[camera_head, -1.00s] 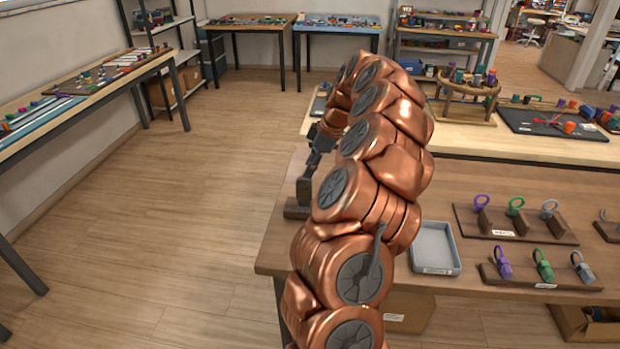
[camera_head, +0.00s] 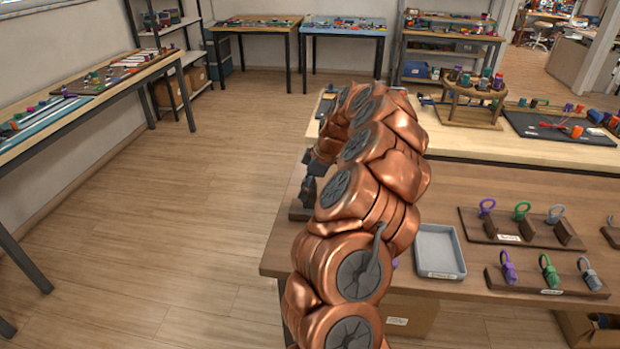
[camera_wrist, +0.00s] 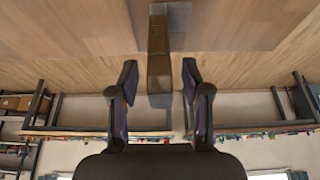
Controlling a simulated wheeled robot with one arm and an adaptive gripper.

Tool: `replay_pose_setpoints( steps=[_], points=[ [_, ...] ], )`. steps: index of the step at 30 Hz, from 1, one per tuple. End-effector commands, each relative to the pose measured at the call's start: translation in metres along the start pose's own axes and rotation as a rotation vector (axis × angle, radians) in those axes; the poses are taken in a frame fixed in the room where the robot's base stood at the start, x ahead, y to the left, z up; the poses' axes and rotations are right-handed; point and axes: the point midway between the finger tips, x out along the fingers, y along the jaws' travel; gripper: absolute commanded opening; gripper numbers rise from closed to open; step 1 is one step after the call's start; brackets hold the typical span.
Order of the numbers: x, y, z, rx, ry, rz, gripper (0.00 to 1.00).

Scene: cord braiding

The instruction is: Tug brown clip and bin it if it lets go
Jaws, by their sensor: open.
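No brown clip can be made out for certain in either view. A dark brown upright block (camera_wrist: 159,45) shows in the wrist view, centred between the fingers of my gripper (camera_wrist: 158,78). The fingers are apart, and I cannot tell how far beyond them the block is. In the head view a dark stand (camera_head: 301,209) is at the left end of the brown table (camera_head: 350,258), partly hidden by my copper arm. My gripper's fingertips cannot be made out there. A grey tray (camera_head: 437,275) with a white label is on the table, right of my arm; its visible floor is empty.
Two brown racks hold purple, green and grey ring-topped clips: a back rack (camera_head: 508,238) and a front rack (camera_head: 547,292). A light wooden bench (camera_head: 480,146) behind carries a round stand (camera_head: 466,105) and a dark mat (camera_head: 560,128). Open floor (camera_head: 170,230) lies to the left.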

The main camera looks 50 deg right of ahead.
Motion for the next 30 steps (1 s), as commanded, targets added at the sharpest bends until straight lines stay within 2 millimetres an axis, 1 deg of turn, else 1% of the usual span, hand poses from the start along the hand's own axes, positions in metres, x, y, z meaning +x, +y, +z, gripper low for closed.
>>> replay_pose_setpoints(
  steps=[8,21,22,25,26,30],
  points=[
    [0.0021,-0.0002,0.0,0.0,0.0,0.0,0.47],
    [0.0021,-0.0006,0.0,0.0,0.0,-0.001,0.01],
    [0.0021,-0.0006,0.0,0.0,0.0,-0.001,0.0],
    [0.0022,-0.0007,0.0,0.0,0.0,-0.002,0.0],
    [0.0022,-0.0007,0.0,0.0,0.0,-0.002,0.21],
    [0.0021,-0.0006,0.0001,0.0,0.0,-0.002,0.35]
  ],
)
